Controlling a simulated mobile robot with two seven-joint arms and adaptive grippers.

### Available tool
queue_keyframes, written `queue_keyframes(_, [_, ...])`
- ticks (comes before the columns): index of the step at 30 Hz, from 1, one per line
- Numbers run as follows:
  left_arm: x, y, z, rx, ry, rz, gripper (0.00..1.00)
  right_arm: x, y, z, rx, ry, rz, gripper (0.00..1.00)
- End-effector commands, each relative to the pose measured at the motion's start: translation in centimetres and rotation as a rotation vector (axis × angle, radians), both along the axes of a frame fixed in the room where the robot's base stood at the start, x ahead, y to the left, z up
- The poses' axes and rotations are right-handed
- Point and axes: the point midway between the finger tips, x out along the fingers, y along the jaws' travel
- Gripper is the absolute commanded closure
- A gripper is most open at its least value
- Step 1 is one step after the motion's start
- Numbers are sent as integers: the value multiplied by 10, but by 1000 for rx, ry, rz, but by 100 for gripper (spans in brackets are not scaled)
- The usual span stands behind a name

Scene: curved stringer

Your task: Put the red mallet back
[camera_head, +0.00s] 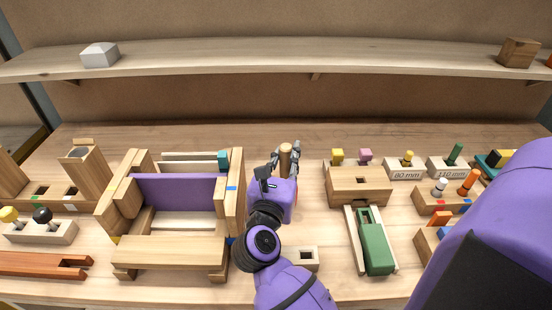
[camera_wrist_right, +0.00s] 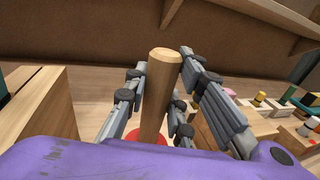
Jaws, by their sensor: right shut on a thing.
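The red mallet shows as a pale wooden handle (camera_head: 285,152) standing nearly upright at the middle of the bench. In the right wrist view the handle (camera_wrist_right: 158,95) rises between the fingers, and a bit of the red head (camera_wrist_right: 147,137) shows low down behind my purple gripper body. My right gripper (camera_head: 288,158) is shut on the handle; its grey fingers lie on both sides of it in the wrist view (camera_wrist_right: 160,100). My left gripper is out of view.
A wooden jig with a purple board (camera_head: 180,189) stands just left of my gripper. To the right are a drawer-like wooden block (camera_head: 358,188), a green tool (camera_head: 376,250) in a cradle, and several peg blocks. A small block with a square hole (camera_head: 303,266) lies in front. A shelf (camera_head: 300,58) spans the back.

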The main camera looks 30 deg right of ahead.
Motion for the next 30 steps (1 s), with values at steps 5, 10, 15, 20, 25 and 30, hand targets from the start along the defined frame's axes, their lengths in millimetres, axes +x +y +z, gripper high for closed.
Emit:
queue_keyframes(5, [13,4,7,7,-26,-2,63,0,0,3,1,-4,1,100])
queue_keyframes(10, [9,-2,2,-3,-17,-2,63,0,0,-2,1,-3,0,100])
queue_keyframes(15, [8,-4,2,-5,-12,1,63,0,0,0,3,-3,0,58])
queue_keyframes(20, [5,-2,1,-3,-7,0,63,0,0,-1,3,-3,0,58])
queue_keyframes(25, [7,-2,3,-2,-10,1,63,1,1,4,2,-5,0,58])
queue_keyframes(30, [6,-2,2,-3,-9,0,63,2,6,2,3,-2,1,58])
